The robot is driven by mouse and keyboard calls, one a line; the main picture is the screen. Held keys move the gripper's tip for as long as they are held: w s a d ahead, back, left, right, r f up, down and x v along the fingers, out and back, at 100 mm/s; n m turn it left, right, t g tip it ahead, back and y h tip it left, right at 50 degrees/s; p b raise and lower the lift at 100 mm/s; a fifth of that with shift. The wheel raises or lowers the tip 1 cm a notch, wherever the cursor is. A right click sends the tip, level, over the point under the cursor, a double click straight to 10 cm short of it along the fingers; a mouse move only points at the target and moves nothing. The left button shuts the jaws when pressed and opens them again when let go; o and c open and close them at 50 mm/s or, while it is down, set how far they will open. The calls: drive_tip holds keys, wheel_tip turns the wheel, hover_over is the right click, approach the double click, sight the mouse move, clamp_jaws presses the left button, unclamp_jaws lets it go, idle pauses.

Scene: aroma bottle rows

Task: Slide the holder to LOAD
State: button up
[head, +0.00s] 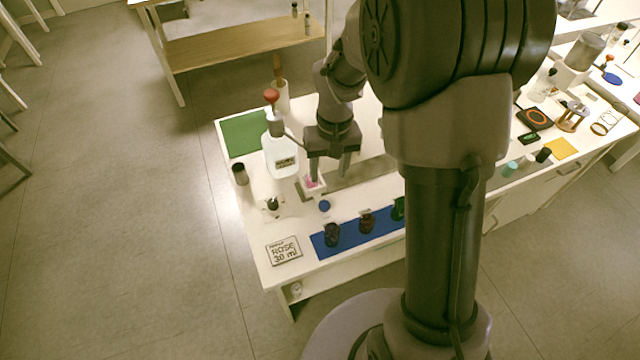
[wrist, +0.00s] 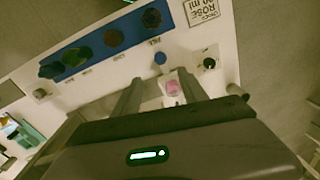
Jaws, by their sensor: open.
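A small white holder (head: 311,188) with something pink in it sits on the white table, below the pump bottle. It also shows in the wrist view (wrist: 174,101), between my two fingers. My gripper (head: 329,172) points down at the holder and is open; its fingers (wrist: 160,82) are spread to either side. I cannot tell whether a finger touches the holder. A grey track (head: 365,180) runs along the table to the right of the holder, partly hidden by my arm. I cannot read a LOAD mark.
A large white pump bottle (head: 281,155) with a red top stands close beside my gripper. Several dark bottles stand on a blue mat (head: 349,234) in front. A ROSE 30 ml card (head: 284,250) lies at front left. A blue disc (head: 324,206) is near the holder.

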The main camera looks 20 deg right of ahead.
sight(325, 204)
drive_tip(key=f+b, duration=0.1)
drive_tip(key=f, duration=0.3)
drive_tip(key=f+b, duration=0.2)
drive_tip(key=f, duration=0.3)
drive_tip(key=f+b, duration=0.2)
drive_tip(key=f, duration=0.2)
drive_tip(key=shift+a+f, duration=0.35)
clamp_jaws()
idle(0.5)
